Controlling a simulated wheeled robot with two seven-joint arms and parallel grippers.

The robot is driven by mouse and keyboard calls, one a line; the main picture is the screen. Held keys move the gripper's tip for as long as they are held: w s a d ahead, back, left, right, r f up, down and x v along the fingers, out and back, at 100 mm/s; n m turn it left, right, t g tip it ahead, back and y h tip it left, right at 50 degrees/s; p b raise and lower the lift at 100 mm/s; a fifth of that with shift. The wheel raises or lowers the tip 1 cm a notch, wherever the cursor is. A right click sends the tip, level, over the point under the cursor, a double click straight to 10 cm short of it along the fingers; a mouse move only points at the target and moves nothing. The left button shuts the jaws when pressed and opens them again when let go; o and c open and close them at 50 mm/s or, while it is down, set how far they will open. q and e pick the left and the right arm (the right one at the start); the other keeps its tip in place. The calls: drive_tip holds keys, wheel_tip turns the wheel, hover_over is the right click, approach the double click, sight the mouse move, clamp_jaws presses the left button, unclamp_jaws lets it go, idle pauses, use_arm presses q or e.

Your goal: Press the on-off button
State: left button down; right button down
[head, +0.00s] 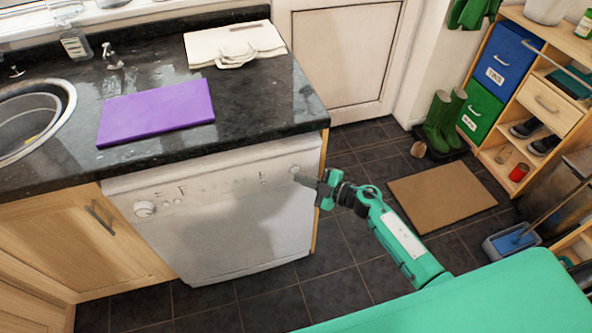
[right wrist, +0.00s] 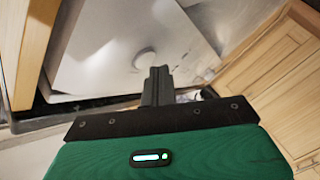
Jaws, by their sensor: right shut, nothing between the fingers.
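The white dishwasher (head: 230,225) stands under the dark worktop, its control panel along the top of its front. The panel has a round dial (head: 144,208) at the left, small marks or buttons along it, and a small round button (head: 294,169) at its right end. My right gripper (head: 300,181) is shut and empty, its tips just beside and below that round button. In the right wrist view the shut fingers (right wrist: 158,72) point at the white front, with a round white button or knob (right wrist: 145,58) close by the tips. I cannot tell whether they touch. My left gripper is out of view.
A brown mat (head: 442,196), green boots (head: 444,120) and a shelf unit (head: 532,60) are to the right. The tiled floor (head: 335,255) beside my arm is clear.

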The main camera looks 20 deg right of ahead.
drive_tip(key=shift+w, duration=0.3)
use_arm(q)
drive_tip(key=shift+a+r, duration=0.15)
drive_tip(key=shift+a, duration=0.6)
use_arm(e)
drive_tip(key=shift+w, duration=0.1)
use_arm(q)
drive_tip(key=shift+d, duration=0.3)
use_arm(e)
drive_tip(key=shift+w, duration=0.1)
use_arm(q)
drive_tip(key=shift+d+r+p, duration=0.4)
drive_tip(key=shift+p, duration=0.15)
use_arm(e)
drive_tip(key=shift+s, duration=0.65)
